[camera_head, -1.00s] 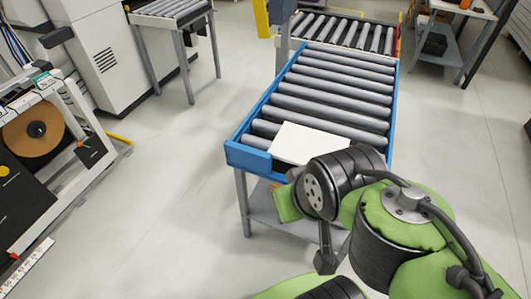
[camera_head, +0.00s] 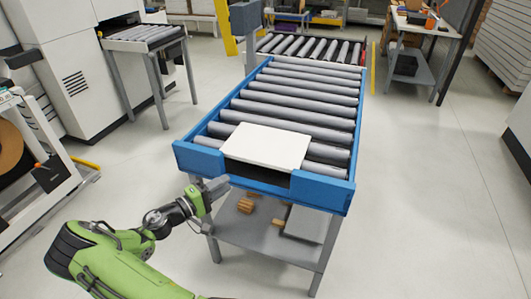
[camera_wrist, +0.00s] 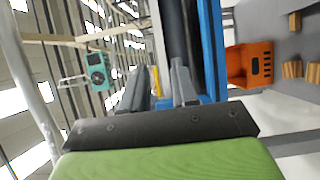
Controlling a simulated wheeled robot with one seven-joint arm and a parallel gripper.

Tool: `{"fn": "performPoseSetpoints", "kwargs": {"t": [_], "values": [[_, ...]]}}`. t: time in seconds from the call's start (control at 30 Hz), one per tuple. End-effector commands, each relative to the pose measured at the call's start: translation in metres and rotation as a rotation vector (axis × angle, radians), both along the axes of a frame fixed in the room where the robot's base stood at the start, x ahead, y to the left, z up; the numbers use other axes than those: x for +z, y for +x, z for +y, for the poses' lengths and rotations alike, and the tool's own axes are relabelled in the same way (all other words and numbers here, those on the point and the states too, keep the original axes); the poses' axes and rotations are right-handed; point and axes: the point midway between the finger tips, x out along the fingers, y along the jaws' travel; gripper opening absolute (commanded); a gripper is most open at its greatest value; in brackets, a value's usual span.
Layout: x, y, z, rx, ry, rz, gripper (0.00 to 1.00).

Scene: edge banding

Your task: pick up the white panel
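The white panel (camera_head: 267,145) lies flat on the near end of the roller conveyor (camera_head: 285,106). Its near edge is at the gap in the conveyor's blue front rail. My gripper (camera_head: 218,188) is left of and nearer than the panel, beside the front left corner of the conveyor, and apart from the panel. In the wrist view, the two fingers of my gripper (camera_wrist: 160,88) stand apart with nothing between them. The conveyor's blue rail (camera_wrist: 210,45) shows just beyond them. I cannot make out the panel in the wrist view.
Below the conveyor, a grey shelf (camera_head: 265,238) carries wooden blocks (camera_head: 245,205). An orange bin (camera_wrist: 250,64) shows in the wrist view. A smaller roller table (camera_head: 143,37) stands at the back left by a white machine. The floor right of the conveyor is clear.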

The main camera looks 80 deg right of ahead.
Motion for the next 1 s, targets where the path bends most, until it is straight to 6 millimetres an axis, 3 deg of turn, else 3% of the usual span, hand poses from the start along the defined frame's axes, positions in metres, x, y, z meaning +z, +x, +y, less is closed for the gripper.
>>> {"fn": "performPoseSetpoints", "kwargs": {"t": [0.3,0.7,0.83,1.0], "values": [[0.001,-0.042,-0.062,-0.006,-0.002,0.001,0.29],[0.001,-0.075,-0.117,-0.005,-0.001,-0.002,0.29],[0.002,-0.082,-0.130,-0.003,0.001,-0.001,0.29],[0.003,-0.083,-0.131,-0.001,0.001,0.000,0.29]]}}
